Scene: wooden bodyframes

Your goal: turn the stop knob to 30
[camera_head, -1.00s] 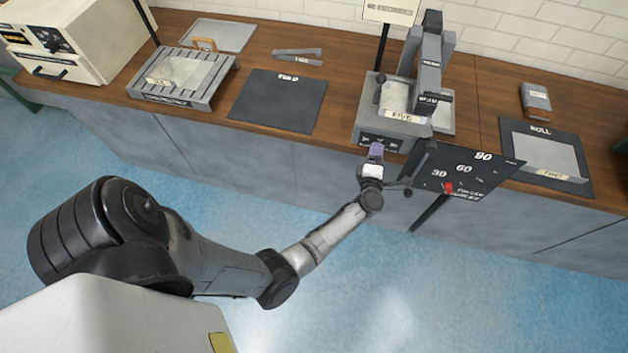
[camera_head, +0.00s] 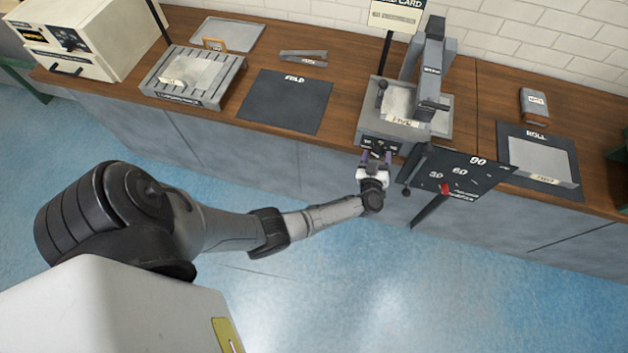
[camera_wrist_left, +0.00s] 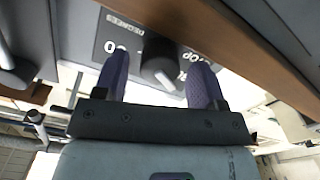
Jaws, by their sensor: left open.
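The stop knob (camera_wrist_left: 160,65) is a dark grey knob on a black panel (camera_wrist_left: 120,35) with white "STOP" and "DEGREES" lettering, seen turned over in the left wrist view. In the head view the small black panel (camera_head: 366,142) is on the front of the grey bending device. My left gripper (camera_head: 377,157) is in front of it with its purple fingers apart. In the left wrist view the open fingers (camera_wrist_left: 157,82) lie on either side of the knob; contact cannot be told. My right gripper is not in view.
A black angle plate (camera_head: 465,172) marked 30, 60 and 90, with a red pointer (camera_head: 446,188), stands just right of my gripper. The grey bending device (camera_head: 437,60) rises behind. A black mat (camera_head: 283,100) and the roll tray (camera_head: 537,135) lie on the wooden counter.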

